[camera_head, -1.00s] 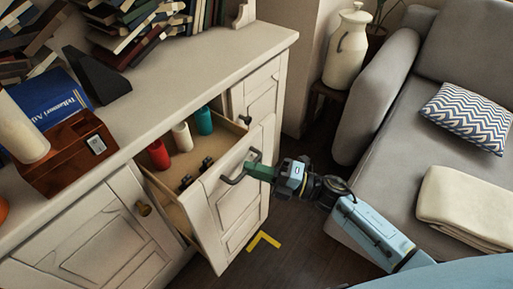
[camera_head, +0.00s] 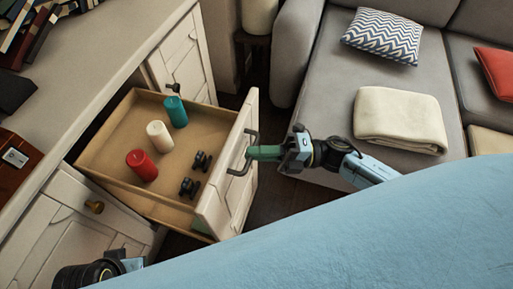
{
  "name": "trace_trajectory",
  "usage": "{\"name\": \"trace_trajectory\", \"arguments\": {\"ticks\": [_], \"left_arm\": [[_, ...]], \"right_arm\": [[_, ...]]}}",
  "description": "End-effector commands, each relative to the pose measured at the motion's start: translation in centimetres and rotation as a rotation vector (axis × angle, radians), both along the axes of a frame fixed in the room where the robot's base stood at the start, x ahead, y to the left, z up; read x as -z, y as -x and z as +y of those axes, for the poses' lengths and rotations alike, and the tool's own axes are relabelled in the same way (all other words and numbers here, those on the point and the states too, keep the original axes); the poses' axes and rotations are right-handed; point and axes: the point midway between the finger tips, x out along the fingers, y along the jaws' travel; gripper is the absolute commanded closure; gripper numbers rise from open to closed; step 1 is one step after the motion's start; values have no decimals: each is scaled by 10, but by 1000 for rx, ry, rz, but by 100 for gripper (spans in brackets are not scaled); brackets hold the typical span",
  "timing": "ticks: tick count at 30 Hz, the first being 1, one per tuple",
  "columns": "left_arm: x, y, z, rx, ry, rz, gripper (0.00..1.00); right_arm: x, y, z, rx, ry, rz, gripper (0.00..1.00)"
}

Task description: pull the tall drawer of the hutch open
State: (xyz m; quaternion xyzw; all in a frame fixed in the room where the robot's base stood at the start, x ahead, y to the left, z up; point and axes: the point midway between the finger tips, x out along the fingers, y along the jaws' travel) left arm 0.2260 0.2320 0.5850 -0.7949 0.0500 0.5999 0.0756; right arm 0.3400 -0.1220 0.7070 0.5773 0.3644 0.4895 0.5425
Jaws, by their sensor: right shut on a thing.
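The tall drawer (camera_head: 226,175) of the white hutch (camera_head: 120,50) stands far out from the cabinet, with its wooden inside showing. A dark bar handle (camera_head: 249,140) is on its front. My right gripper (camera_head: 258,153) is shut on this handle, coming from the right.
A grey sofa (camera_head: 300,60) with a zigzag pillow (camera_head: 383,36), a folded cream blanket (camera_head: 401,119) and a red pillow (camera_head: 497,72) stands at the right. Dark floor lies between drawer and sofa. A closed cabinet door with a brass knob (camera_head: 94,207) is at lower left.

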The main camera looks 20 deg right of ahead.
Motion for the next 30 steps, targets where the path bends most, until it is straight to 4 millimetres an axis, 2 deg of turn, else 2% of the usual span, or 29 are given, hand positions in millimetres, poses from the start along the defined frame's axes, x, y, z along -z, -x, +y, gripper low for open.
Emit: {"name": "trace_trajectory", "arguments": {"ticks": [8, 9, 13, 23, 26, 30], "left_arm": [[1, 0, 0, 0, 0, 1, 64], [1, 0, 0, 0, 0, 1, 64], [1, 0, 0, 0, 0, 1, 64], [1, 0, 0, 0, 0, 0, 64], [0, 0, 0, 0, 0, -1, 64], [2, -1, 1, 1, -1, -3, 64]], "right_arm": [[0, 0, -1, 2, 1, -1, 100], [0, 0, -1, 2, 1, -1, 86], [0, 0, -1, 2, 1, -1, 68], [0, 0, -3, 2, 1, 0, 68], [2, 3, -12, 3, 4, 2, 68], [7, 9, -36, 4, 5, 3, 68]]}}
